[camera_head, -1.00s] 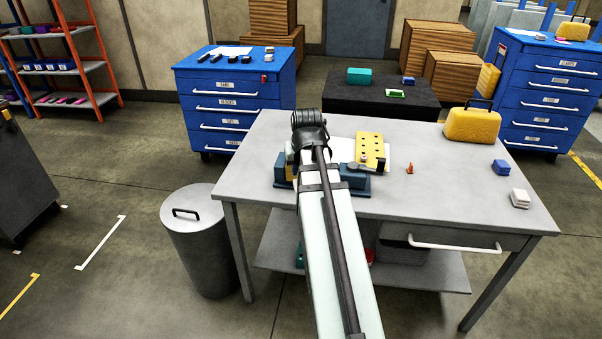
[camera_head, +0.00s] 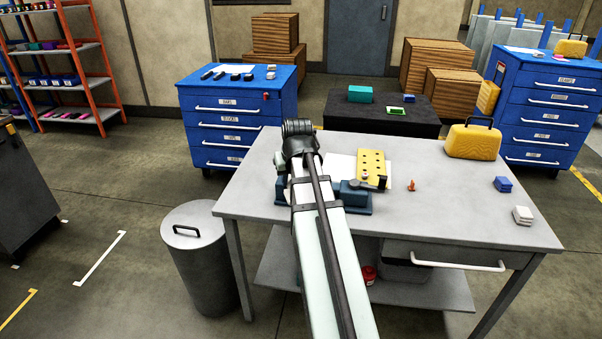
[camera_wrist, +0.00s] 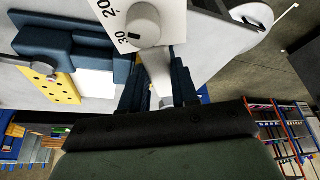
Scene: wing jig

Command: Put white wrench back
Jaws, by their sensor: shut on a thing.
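My gripper (camera_wrist: 158,88) has its dark blue fingers shut on a pale, narrow piece (camera_wrist: 158,68), which seems to be part of the white wrench. A white plate with a round knob and printed numbers (camera_wrist: 145,25) shows just beyond the fingers in the wrist view; I cannot tell whether it belongs to the wrench. In the head view my gripper (camera_head: 300,140) is over the left part of the grey table, and my arm hides most of what it holds. The blue jig (camera_head: 355,200) with a yellow holed plate (camera_head: 372,163) lies just right of it.
A small orange thing (camera_head: 411,186), a blue block (camera_head: 503,184), a white block (camera_head: 522,215) and a yellow case (camera_head: 473,141) stand on the right of the table (camera_head: 450,215). A lidded grey bin (camera_head: 200,265) stands at the table's left. The right middle is mostly clear.

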